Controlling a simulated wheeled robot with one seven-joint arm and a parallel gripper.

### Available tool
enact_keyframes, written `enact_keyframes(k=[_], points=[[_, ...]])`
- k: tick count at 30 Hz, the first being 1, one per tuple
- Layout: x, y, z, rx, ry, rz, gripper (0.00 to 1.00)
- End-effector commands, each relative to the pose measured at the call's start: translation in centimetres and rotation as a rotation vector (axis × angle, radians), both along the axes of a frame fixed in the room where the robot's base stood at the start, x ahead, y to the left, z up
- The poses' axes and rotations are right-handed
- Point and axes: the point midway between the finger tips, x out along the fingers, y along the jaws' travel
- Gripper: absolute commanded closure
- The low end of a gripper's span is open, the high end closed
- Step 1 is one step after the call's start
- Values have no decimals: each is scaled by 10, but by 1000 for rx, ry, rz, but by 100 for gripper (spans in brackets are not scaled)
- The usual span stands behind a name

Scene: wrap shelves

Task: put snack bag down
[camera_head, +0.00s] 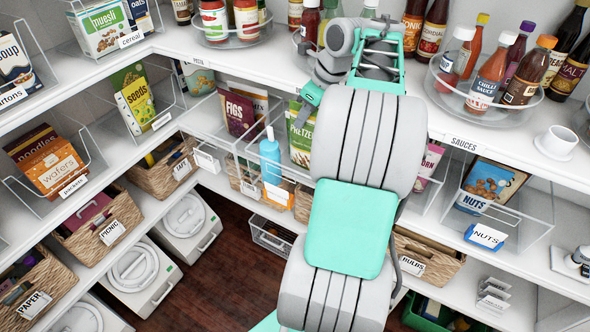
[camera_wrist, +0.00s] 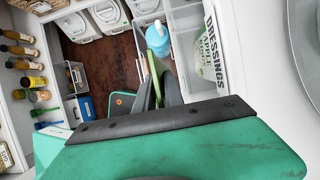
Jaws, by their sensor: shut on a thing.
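My gripper (camera_head: 311,96) is shut on a green and white snack bag labelled "pretzel" (camera_head: 300,137), which hangs below the fingers in front of the lower shelf on the back wall. My arm hides the bag's right side. In the wrist view, the fingers (camera_wrist: 157,95) pinch the snack bag (camera_wrist: 152,66), which shows nearly edge-on as a thin green strip. I cannot tell whether its bottom touches a shelf or bin.
A light blue bottle (camera_head: 270,160) stands just left of the bag. Clear bins line the shelf, with a nuts bin (camera_head: 510,215) at right. Sauce bottles (camera_head: 487,80) stand on a turntable above.

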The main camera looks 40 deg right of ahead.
Motion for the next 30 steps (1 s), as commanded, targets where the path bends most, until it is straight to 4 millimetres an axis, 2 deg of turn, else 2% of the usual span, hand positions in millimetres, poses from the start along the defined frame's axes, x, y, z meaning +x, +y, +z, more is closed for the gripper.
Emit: enact_keyframes(k=[1,6,9,14,20,29,30], points=[[-1,2,-25,3,3,1,100],[0,2,-75,3,2,2,100],[0,1,-97,2,3,0,100],[0,1,-115,1,2,1,100],[0,1,-147,3,2,0,100],[0,1,-150,1,2,1,100],[0,0,-151,1,2,1,86]])
